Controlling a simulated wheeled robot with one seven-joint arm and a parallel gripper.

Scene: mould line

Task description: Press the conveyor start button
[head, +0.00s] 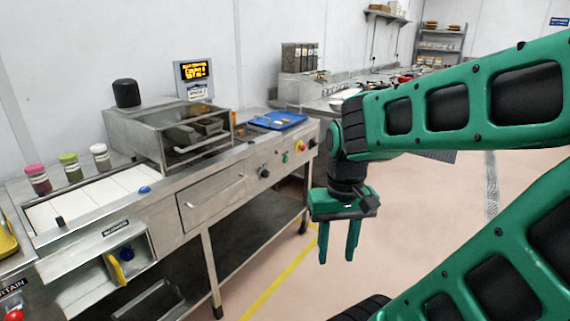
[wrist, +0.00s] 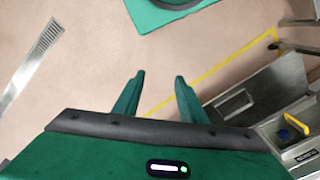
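A green round button (head: 285,158) is on the front panel of the steel conveyor line, near its right end. A red button on a yellow base (head: 300,146) is just to its right. No label that names the conveyor start is readable there. My gripper (head: 337,256) hangs to the right of the panel over open floor, fingers pointing down and clear of it. In the wrist view my gripper (wrist: 160,77) is open and empty, with floor between its fingers. The green button does not show in the wrist view.
Two dark knobs (head: 264,172) sit left of the green button. Another red button (head: 14,315) is at the lower left under a partly cut-off label. A blue tray (head: 278,120) lies on the line. The floor (head: 400,215) around my gripper is clear.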

